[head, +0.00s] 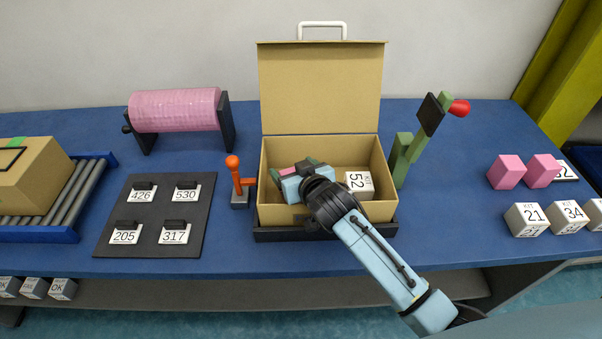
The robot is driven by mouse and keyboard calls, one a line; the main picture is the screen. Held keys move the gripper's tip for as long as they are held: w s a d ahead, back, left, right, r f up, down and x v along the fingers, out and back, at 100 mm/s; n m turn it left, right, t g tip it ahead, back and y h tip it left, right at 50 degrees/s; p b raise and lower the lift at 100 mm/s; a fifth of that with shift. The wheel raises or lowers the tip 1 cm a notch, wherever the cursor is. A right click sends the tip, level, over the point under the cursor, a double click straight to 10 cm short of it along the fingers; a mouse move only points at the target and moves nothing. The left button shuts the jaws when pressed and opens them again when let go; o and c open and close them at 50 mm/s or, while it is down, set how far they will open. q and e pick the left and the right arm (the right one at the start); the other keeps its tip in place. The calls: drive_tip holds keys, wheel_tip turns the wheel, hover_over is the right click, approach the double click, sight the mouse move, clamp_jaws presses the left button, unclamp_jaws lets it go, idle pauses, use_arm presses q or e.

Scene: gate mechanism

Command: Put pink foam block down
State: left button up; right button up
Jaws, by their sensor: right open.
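A pink foam block (288,170) shows in small part inside the open cardboard box (278,215), at its left side. My right gripper (296,168) reaches down into the box from the front right, right over this block. It is open, with its fingers close to the block's sides; I cannot tell whether they touch it. The gripper and wrist hide most of the block and the box floor under it. Two more pink foam blocks (506,172) (542,170) stand on the table at the right. My left gripper is out of view.
A white block marked KIT 52 (359,184) sits in the box's right part. An orange lever (234,176) stands left of the box, a green post with red knob (403,155) right of it. The raised lid (320,88) stands behind. More KIT blocks (527,218) are at right.

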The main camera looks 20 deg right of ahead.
drive_tip(key=shift+s+r, duration=0.1)
drive_tip(key=shift+s, duration=0.1)
drive_tip(key=p+v, duration=0.1)
drive_tip(key=v, duration=1.1)
drive_tip(key=shift+w+r, duration=0.2)
drive_tip(key=shift+r, duration=0.15)
drive_tip(key=shift+d, duration=0.1)
